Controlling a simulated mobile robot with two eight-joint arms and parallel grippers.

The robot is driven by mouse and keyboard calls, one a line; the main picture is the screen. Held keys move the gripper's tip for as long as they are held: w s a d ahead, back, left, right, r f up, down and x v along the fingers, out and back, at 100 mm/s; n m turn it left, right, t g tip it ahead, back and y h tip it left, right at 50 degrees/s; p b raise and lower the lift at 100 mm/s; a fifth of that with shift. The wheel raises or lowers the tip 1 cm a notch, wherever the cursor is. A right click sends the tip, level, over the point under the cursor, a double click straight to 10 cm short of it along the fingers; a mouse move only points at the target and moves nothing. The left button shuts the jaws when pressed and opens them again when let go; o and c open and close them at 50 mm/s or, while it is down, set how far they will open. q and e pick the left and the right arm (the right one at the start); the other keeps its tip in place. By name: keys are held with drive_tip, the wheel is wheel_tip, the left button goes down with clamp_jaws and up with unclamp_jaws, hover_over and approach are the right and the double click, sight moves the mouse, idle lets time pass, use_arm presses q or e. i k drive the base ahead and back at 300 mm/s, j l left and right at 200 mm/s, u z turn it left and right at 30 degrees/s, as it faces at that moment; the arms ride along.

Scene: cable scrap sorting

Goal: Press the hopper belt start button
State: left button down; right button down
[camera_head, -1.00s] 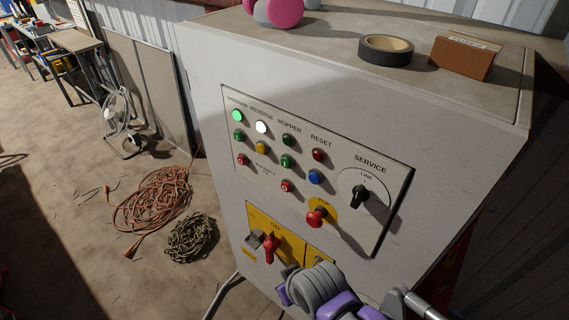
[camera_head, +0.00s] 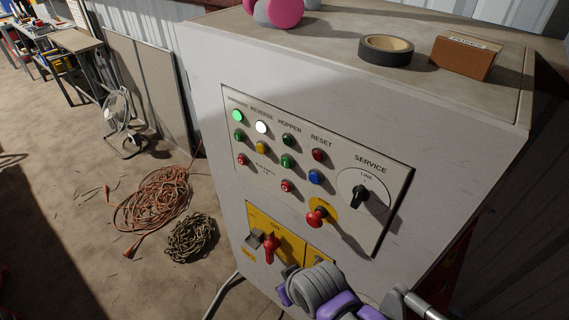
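The control panel (camera_head: 330,200) is on the front of a pale cabinet. Its HOPPER column has an unlit dark green lamp (camera_head: 288,139), a green button (camera_head: 287,161) below it and a red button (camera_head: 287,187) lower down. The left column has a lit green lamp (camera_head: 238,116), and a lit white lamp (camera_head: 261,127) is under REVERSE. My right gripper (camera_head: 286,289), grey and purple, shows at the bottom edge, below the hopper buttons and apart from them. Its fingers cannot be made out clearly. My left gripper is not in view.
A red mushroom button (camera_head: 316,217) and a black service knob (camera_head: 359,196) project from the panel's right side. A red switch handle (camera_head: 270,247) is on the yellow plate below. Orange cable (camera_head: 155,199) lies on the floor.

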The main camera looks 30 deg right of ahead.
sight(286, 162)
drive_tip(key=z, duration=1.65)
drive_tip(key=k, duration=0.4)
